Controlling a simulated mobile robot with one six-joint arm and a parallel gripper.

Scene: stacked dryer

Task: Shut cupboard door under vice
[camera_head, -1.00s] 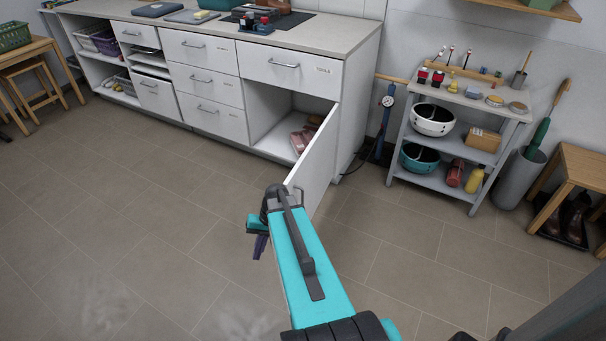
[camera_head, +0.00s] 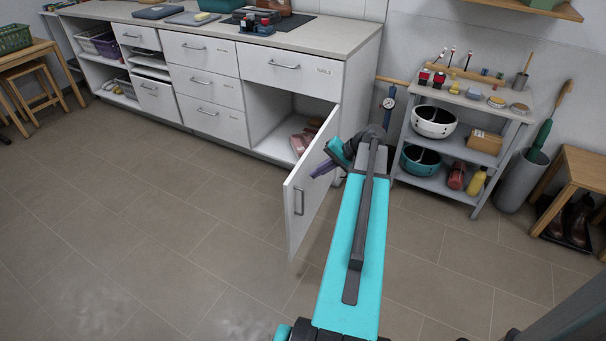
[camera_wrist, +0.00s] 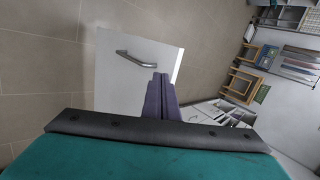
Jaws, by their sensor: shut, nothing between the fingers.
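The white cupboard door (camera_head: 305,190) under the red-and-black vice (camera_head: 263,24) stands wide open, swung out from the cabinet. Its grey bar handle (camera_head: 299,201) is near the free edge; in the wrist view the door (camera_wrist: 118,85) and its handle (camera_wrist: 135,59) show ahead of my fingers. My gripper (camera_head: 322,169) has purple fingers and is at the upper part of the door, on its right side in the head view. The fingers (camera_wrist: 160,85) are together and empty. I cannot tell whether they touch the door.
The open compartment (camera_head: 268,115) holds reddish items (camera_head: 301,140) on its floor. A grey shelf rack (camera_head: 448,183) with bowls and bottles stands to the right, with a blue pump (camera_head: 386,125) between. The floor left of the door is clear.

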